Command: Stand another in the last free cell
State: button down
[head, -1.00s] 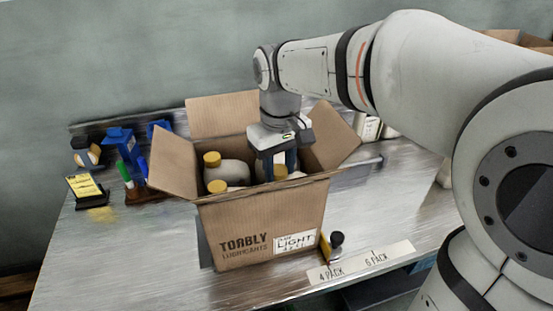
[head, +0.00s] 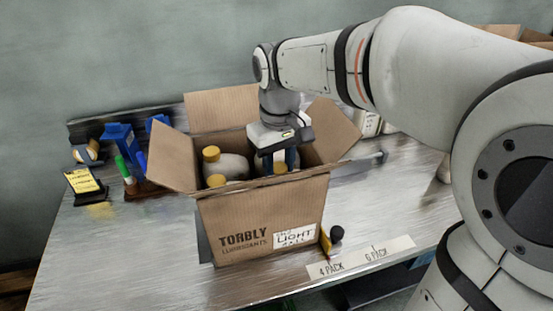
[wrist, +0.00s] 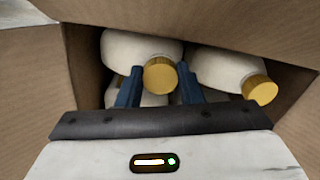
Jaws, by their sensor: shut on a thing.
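The open cardboard box (head: 252,218), printed TORBLY LUBRICANTS, stands on the metal bench. White bottles with yellow caps stand in it; one bottle (head: 230,168) shows at the left, with a second cap (head: 217,180) in front of it. Another cap (head: 280,169) shows just in front of my gripper (head: 278,163), whose blue fingers reach down inside the box. My gripper is shut on a white bottle (wrist: 152,100), mostly hidden by the palm. The box floor and cells are hidden.
The box flaps (head: 172,157) and (head: 335,130) spread outward close to my gripper. A phone-like yellow-screened device (head: 84,183), markers in a holder (head: 132,176) and blue items stand at the left. The bench's front left is clear. A strip labelled 4 PACK, 6 PACK lies at the front.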

jog(key=shift+f, duration=0.1)
jog(key=c, duration=0.9)
grip_release()
jog(key=shift+f, duration=0.1)
